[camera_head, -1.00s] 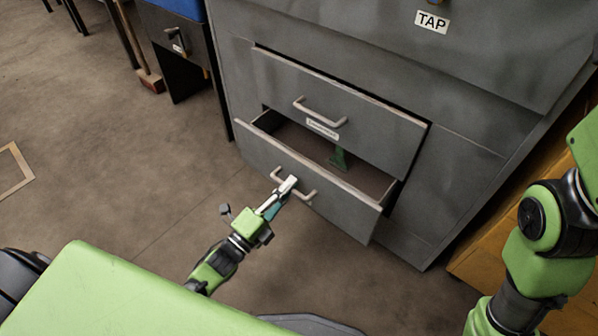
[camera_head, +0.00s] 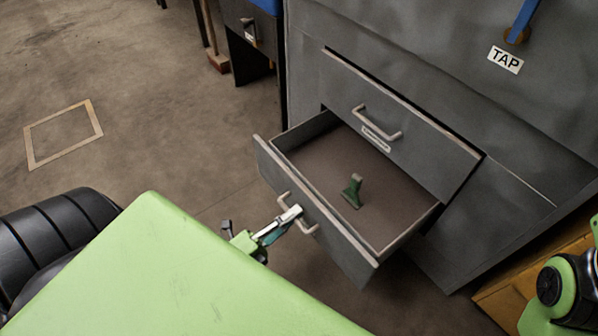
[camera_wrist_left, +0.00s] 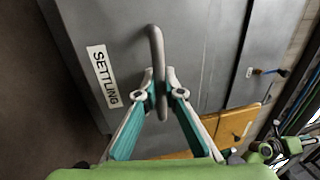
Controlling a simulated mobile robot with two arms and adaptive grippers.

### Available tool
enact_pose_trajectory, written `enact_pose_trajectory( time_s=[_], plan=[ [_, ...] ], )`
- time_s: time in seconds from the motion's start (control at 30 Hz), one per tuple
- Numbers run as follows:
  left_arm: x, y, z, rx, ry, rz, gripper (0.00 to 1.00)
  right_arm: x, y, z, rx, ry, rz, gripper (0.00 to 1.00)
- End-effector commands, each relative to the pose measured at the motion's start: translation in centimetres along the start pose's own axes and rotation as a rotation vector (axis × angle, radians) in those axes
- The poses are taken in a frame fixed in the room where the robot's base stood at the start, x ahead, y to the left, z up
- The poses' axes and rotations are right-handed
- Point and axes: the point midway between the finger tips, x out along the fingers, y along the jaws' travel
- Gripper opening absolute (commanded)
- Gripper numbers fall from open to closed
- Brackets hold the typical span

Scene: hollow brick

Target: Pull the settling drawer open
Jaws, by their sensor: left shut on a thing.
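The settling drawer (camera_head: 346,258) is the lower grey drawer of the cabinet. It stands well out, with its inside showing. In the left wrist view its front bears a white SETTLING label (camera_wrist_left: 103,76). My left gripper (camera_head: 291,216) is shut on the drawer's pale bar handle (camera_head: 311,226). In the left wrist view the fingers sit on either side of the handle (camera_wrist_left: 155,45). Only part of my right arm shows at the right edge of the head view; its gripper is out of the picture.
A green object (camera_head: 352,192) stands inside the drawer. A closed upper drawer (camera_head: 420,150) with its own handle is above it, below a TAP label (camera_head: 506,60). A wooden unit (camera_head: 535,275) is at the right. Floor at the left is clear around a taped outline (camera_head: 62,155).

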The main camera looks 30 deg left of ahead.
Motion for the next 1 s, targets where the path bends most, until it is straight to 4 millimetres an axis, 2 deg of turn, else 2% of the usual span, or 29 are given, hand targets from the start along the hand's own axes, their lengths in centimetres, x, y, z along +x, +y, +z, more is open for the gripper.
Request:
enact_pose_trajectory(
  time_s=[0.43,0.47,0.5,0.83,1.0],
  plan=[
    [-0.3,0.1,0.0,0.000,0.000,0.003,0.00,-0.2,0.0,0.1,0.001,-0.004,0.002,0.40],
    [-0.3,0.1,0.0,0.000,0.000,0.003,0.16,-0.2,0.0,0.1,0.001,-0.004,0.002,0.40],
    [-0.3,0.1,0.0,0.000,0.000,0.003,0.25,-0.2,0.0,0.1,0.001,-0.004,0.002,0.40],
    [-0.3,0.0,0.0,0.000,0.000,0.001,0.25,0.0,0.0,0.0,-0.001,0.001,-0.005,0.40],
    [-1.8,0.1,0.0,-0.001,-0.001,0.004,0.25,0.0,0.0,0.0,-0.001,0.000,-0.003,0.40]
  ],
)
